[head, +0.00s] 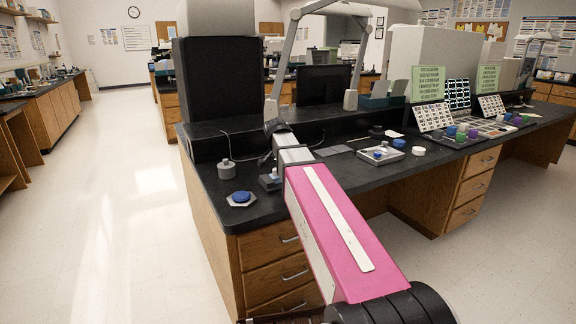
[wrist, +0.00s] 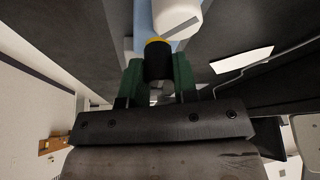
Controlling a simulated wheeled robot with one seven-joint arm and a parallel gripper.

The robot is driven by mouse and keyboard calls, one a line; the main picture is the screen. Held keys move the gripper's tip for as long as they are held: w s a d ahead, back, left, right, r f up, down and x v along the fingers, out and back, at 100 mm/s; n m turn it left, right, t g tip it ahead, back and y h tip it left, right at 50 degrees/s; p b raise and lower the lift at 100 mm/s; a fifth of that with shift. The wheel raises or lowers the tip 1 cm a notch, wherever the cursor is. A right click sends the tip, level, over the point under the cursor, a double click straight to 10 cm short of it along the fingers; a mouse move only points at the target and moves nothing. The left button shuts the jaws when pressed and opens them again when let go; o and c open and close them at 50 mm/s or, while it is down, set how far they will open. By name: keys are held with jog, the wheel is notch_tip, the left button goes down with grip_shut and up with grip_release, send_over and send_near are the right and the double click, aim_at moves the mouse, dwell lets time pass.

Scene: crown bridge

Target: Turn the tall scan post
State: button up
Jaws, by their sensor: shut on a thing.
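In the wrist view, my gripper (wrist: 158,72) has its two green fingers closed on either side of a black cylindrical post (wrist: 158,60) with a yellow band at its far end. I take this to be the tall scan post. A white rounded piece (wrist: 176,18) with a dark slot sits just beyond the band, over a pale blue surface (wrist: 143,22). How they join is unclear. In the head view, my arm reaches over the near left end of the black bench, where a small dark-based device (head: 270,181) stands. The fingers are too small and hidden to make out there.
A grey knobbed cylinder (head: 226,169) and a blue disc on a pale plate (head: 241,198) stand close by on the black bench (head: 262,212). A white tray (head: 381,155) lies to the right. A large black panel (head: 222,82) rises behind. A white card (wrist: 243,60) lies beside the fingers.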

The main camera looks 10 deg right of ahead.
jog(key=shift+m, duration=0.6)
jog(key=shift+m+g, duration=0.3)
jog(key=o, duration=0.6)
jog(key=shift+o, duration=0.2)
jog(key=shift+r, duration=0.15)
jog(key=v, duration=1)
jog(key=shift+a+r, duration=0.2)
jog(key=shift+a, duration=0.05)
